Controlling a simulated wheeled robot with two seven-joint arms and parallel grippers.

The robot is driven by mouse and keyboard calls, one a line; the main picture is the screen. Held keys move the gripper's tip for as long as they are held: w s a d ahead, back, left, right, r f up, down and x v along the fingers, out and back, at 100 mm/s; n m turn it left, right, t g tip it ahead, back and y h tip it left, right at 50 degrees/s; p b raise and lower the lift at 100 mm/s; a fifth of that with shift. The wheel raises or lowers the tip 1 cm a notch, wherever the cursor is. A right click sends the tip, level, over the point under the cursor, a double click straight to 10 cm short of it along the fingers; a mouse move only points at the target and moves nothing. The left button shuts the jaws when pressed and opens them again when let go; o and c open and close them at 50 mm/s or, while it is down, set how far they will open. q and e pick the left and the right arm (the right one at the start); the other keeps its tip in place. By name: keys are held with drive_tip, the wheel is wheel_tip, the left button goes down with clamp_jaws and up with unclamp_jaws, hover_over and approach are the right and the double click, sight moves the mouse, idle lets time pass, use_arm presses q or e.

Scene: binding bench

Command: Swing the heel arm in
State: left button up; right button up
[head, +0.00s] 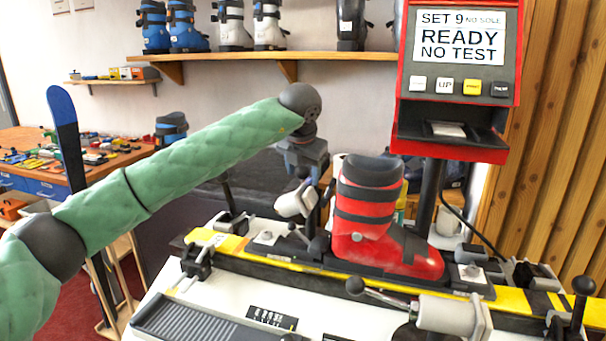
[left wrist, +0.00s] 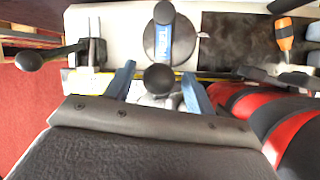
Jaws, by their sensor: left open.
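The heel arm, with a pale grey block (head: 296,203), stands at the left, heel side of the red boot (head: 368,220). My left gripper (head: 312,186) points down over it, close to the boot's back. In the left wrist view the open blue fingers (left wrist: 160,92) straddle a dark ball knob (left wrist: 158,78), with no grip on it visible. A round dark part with a blue labelled bar (left wrist: 163,40) lies beyond the knob. The boot's red and black shell also shows at the right of the left wrist view (left wrist: 265,108). My right gripper is not in view.
The boot stands on a yellow and black bench rail (head: 345,272) with clamps and ball levers. A red tester (head: 455,75) reads "SET 9", "READY", "NO TEST". A grey lever cylinder (head: 452,315) sits at the front. A shelf (head: 225,57) holds several boots behind.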

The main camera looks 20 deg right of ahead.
use_arm(q)
drive_tip(key=b+v, duration=0.1)
drive_tip(key=v, duration=0.5)
drive_tip(key=shift+s+r, duration=0.2)
drive_tip(key=shift+r, duration=0.15)
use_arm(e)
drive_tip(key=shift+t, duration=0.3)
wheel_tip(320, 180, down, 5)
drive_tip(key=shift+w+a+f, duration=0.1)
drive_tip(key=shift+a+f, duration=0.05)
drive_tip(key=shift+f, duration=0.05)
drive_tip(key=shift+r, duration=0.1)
